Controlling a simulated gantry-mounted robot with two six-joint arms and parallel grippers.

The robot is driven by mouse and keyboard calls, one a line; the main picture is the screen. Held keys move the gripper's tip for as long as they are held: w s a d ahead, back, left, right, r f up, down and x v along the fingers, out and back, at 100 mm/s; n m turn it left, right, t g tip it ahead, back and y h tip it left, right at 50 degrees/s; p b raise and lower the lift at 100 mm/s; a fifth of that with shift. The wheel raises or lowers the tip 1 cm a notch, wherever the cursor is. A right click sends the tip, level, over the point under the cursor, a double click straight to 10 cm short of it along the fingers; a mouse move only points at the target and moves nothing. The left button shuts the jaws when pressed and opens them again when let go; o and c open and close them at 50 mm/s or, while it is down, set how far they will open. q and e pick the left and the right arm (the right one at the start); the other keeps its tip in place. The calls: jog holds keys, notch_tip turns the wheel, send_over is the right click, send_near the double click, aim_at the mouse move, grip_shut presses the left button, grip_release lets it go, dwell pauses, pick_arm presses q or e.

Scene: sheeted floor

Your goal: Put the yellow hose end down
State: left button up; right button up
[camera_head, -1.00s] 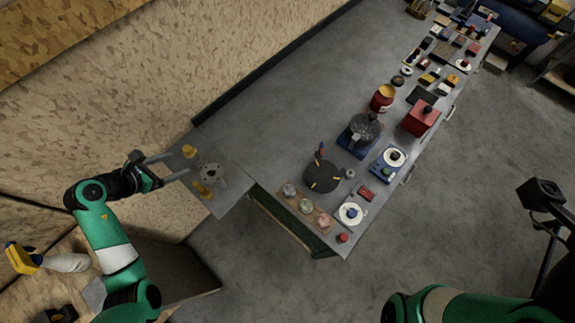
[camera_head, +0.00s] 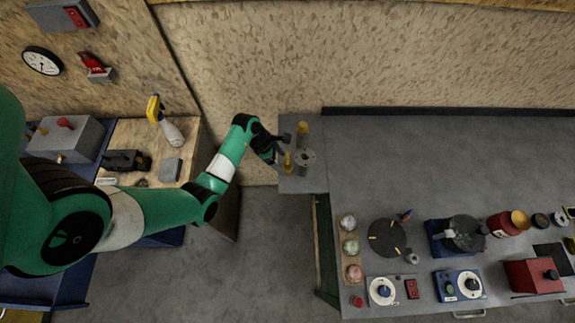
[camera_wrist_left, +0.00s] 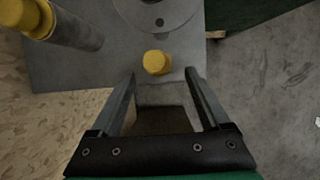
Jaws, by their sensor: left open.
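Two yellow-ended pieces stand on a small grey shelf (camera_head: 314,183). The nearer yellow end (camera_head: 288,161) also shows in the left wrist view (camera_wrist_left: 157,62), just past my fingertips and between their lines. The other yellow piece (camera_head: 302,130) appears at the upper left of the wrist view (camera_wrist_left: 28,16), with a grey shaft. My left gripper (camera_wrist_left: 161,73) is open, with nothing between its fingers; in the head view it (camera_head: 284,148) is at the shelf's left side. Which piece is the hose end I cannot tell. My right gripper is out of view.
A round grey flange (camera_head: 306,158) stands beside the yellow pieces. A long bench (camera_head: 430,140) with a dark turntable (camera_head: 387,238) and several devices extends right. A spray bottle (camera_head: 168,130) stands on the left wooden bench. A chipboard wall (camera_head: 270,60) runs behind.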

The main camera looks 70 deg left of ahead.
aim_at(285, 167)
pick_arm(q)
jog(key=b+x, duration=0.1)
jog(key=x, duration=0.2)
jog(key=shift+w+d+f, duration=0.1)
jog(key=shift+w+f, duration=0.15)
grip_shut()
